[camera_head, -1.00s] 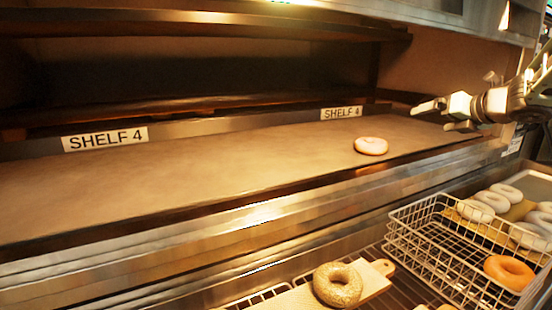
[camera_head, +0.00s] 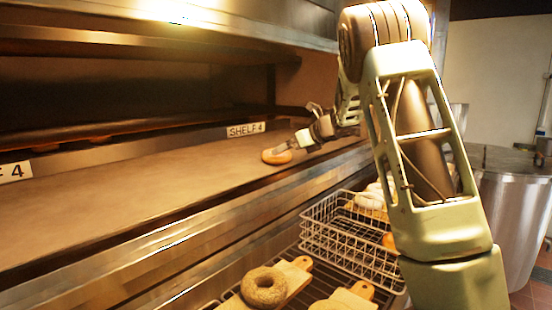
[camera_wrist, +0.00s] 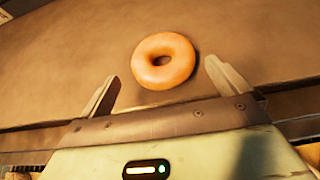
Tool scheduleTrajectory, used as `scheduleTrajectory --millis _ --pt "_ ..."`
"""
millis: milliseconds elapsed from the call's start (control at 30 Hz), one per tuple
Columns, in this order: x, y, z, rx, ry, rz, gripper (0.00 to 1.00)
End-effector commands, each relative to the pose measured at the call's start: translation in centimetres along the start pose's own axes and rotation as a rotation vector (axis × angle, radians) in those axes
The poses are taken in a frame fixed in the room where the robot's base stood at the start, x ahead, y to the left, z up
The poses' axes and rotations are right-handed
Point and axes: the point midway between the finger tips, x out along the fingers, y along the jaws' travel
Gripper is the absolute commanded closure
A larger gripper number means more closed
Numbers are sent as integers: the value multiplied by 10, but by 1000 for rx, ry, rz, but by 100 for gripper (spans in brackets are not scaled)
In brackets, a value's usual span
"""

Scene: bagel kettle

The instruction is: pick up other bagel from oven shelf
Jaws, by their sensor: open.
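One plain bagel (camera_head: 277,156) lies flat on the oven shelf (camera_head: 120,185), near its front edge at the right end. In the wrist view the bagel (camera_wrist: 163,80) is pale orange and sits just beyond the fingertips, roughly centred between them. My gripper (camera_wrist: 165,85) is open and empty, with a finger on either side of the bagel's near side. In the head view my gripper (camera_head: 300,145) reaches in from the right, close beside the bagel. I cannot tell whether a finger touches it.
Below the shelf stand a wire basket (camera_head: 350,240) with bagels and a seeded bagel (camera_head: 264,288) on a wooden board (camera_head: 297,275). A metal ledge (camera_head: 215,200) runs along the oven front. A large metal kettle (camera_head: 512,215) stands at the right.

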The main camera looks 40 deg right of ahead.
Motion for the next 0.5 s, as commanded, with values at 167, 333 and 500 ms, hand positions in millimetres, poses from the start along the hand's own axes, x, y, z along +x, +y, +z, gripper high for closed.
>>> scheduleTrajectory --millis 167,333,500 --pt "12 0 0 0 0 2 0" --pt "36 -2 -1 0 2 1 0" --pt "55 -2 0 0 -1 1 0"
